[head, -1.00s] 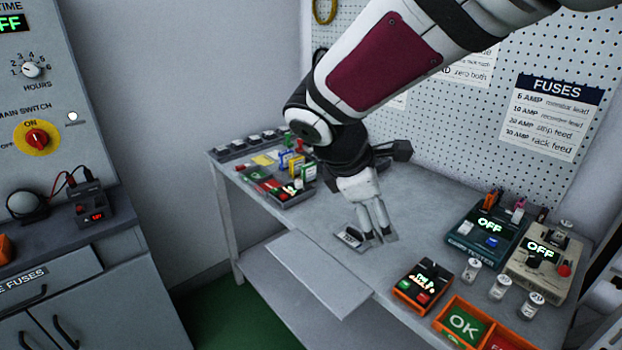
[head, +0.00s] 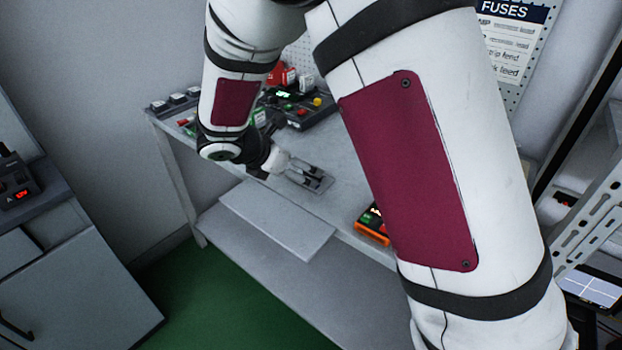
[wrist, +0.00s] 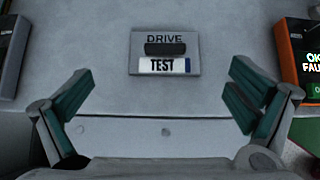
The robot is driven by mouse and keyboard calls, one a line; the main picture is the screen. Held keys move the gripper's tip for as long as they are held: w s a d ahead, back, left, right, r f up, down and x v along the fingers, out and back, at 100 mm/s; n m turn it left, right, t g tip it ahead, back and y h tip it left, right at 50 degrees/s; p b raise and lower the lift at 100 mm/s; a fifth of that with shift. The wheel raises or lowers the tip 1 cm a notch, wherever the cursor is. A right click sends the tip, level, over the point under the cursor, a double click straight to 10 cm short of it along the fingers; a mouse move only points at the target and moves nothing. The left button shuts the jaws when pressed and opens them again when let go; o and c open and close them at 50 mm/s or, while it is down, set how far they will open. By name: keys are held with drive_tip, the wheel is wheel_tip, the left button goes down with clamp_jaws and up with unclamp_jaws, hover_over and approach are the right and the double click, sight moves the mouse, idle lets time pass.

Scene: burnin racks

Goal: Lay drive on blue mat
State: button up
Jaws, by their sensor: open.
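In the wrist view a small grey plate marked DRIVE (wrist: 190,50) lies on the grey bench, with a dark bar across its middle and a white TEST label. I cannot tell whether it is the drive itself or a fixture for it. My gripper (wrist: 160,105) is open and empty, its teal-padded fingers wide apart on the near side of the plate. In the head view my gripper (head: 308,178) is low over the bench near its front edge. No blue mat shows in either view.
An orange-framed device (wrist: 292,50) stands to the right and a dark grey device (wrist: 12,45) to the left. A pale panel (head: 277,218) juts from the bench front. My arm hides much of the bench's right side. Bench around the plate is clear.

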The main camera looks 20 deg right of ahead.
sight(312, 176)
drive_tip(key=x, duration=0.7)
drive_tip(key=shift+s+d, duration=0.2)
drive_tip(key=shift+d, duration=0.15)
drive_tip(key=shift+r, duration=0.1)
drive_tip(key=c, duration=1.7)
drive_tip(key=shift+r, duration=0.1)
